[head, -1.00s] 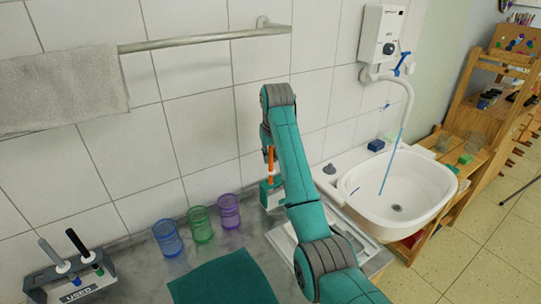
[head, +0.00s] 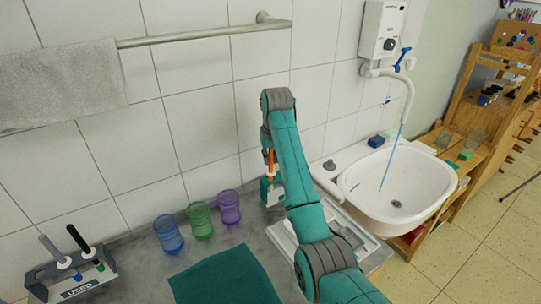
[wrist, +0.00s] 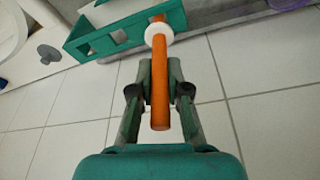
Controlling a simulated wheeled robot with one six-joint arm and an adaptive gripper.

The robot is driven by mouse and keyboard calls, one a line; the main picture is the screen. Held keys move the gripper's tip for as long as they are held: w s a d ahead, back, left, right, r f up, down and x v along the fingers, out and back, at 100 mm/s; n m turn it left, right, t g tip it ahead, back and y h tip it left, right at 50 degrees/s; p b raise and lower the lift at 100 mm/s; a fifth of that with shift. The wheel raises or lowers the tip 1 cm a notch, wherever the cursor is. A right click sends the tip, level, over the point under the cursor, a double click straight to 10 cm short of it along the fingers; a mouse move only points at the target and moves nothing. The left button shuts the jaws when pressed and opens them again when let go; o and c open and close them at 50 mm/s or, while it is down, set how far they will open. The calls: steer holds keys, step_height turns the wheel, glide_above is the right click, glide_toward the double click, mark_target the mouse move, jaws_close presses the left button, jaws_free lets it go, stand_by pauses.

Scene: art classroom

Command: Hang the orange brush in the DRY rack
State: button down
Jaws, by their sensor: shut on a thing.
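The orange brush (head: 271,164) stands upright beside my forearm in the head view. In the wrist view the orange brush (wrist: 159,85) runs between the fingers of my gripper (wrist: 159,85), which is shut on its handle. Its white collar (wrist: 158,34) is at the edge of a teal rack (wrist: 98,38); I cannot tell whether it rests in a slot. In the head view this teal rack (head: 267,191) stands on the counter by the wall, partly hidden by my arm. Its label is not readable. The brush's lower end is hidden.
The USED rack (head: 70,289) with dark-handled brushes stands at the far left. Blue (head: 168,235), green (head: 200,220) and purple (head: 229,207) cups line the wall, near a teal cloth (head: 225,281). A sink (head: 415,185) is at right. A towel rail (head: 205,36) runs above.

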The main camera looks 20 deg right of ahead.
steer(key=shift+f, duration=0.95)
steer(key=c, duration=0.5)
jaws_free()
steer(key=shift+r, duration=0.15)
steer(key=shift+r, duration=3.9)
